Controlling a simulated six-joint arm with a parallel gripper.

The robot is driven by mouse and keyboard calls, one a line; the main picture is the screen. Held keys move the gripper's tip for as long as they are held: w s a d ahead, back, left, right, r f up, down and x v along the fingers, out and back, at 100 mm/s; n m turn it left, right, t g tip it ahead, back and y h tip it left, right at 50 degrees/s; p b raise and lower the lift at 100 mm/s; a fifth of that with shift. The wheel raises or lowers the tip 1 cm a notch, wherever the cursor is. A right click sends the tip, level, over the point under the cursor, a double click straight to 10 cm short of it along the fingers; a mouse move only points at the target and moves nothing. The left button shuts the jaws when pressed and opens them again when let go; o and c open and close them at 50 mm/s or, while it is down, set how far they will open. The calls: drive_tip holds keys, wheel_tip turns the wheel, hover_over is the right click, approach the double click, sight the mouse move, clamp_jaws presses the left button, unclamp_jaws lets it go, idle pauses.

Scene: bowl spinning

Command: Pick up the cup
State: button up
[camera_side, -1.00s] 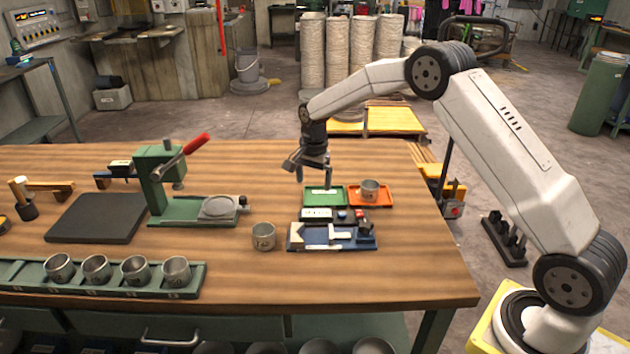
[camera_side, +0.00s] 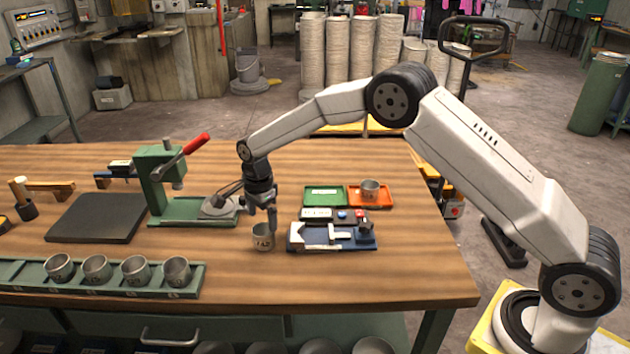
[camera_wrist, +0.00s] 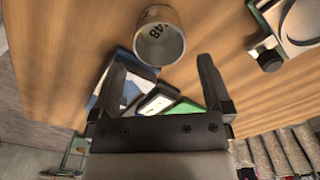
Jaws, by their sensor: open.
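A small grey metal cup (camera_side: 263,238) stands upright on the wooden table, left of the blue device. My gripper (camera_side: 250,203) is open and empty, tilted just above and behind the cup. Its two fingers also show in the wrist view (camera_wrist: 163,68), with nothing between them but the background. I cannot tell whether a finger touches the cup's rim.
A green press (camera_side: 165,185) with a round plate stands left. Several cups sit in a green rack (camera_side: 28,283) at front left.

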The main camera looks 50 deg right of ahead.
sight(263, 231)
drive_tip(key=shift+a+f, duration=0.1)
drive_tip(key=shift+f, duration=3.1)
drive_tip(key=c, duration=1.1)
drive_tip(key=shift+o, duration=0.2)
drive_tip(key=shift+r, duration=0.2)
drive_tip(key=shift+r, duration=0.6)
drive_tip(key=s+d+r, duration=0.1)
drive_tip(key=s+r, duration=1)
drive_tip(key=s, duration=0.3)
drive_tip(key=shift+d+r, duration=0.25)
